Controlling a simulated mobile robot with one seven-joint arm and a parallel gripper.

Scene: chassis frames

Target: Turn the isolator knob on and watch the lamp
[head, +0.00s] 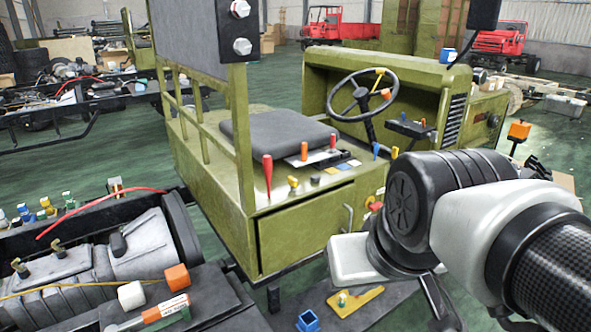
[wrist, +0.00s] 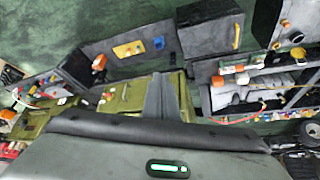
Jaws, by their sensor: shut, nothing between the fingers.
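A small red knob (head: 376,206) with yellow by it sits low on the right end of the green vehicle body (head: 300,225), just left of my arm. It may be the isolator knob; I cannot read any marking. I cannot pick out the lamp for certain. My gripper (head: 438,302) is partly hidden below my wrist in the head view, to the lower right of the red knob and apart from it. In the wrist view my gripper (wrist: 166,95) shows as a dark wedge, shut and empty, in front of the green body.
A steering wheel (head: 362,94) and a seat (head: 278,132) are on the vehicle. Red, orange and yellow levers stand beside the seat. An engine (head: 90,265) is at the left. A yellow plate (head: 355,299) and a blue box (head: 308,321) lie on a low grey surface.

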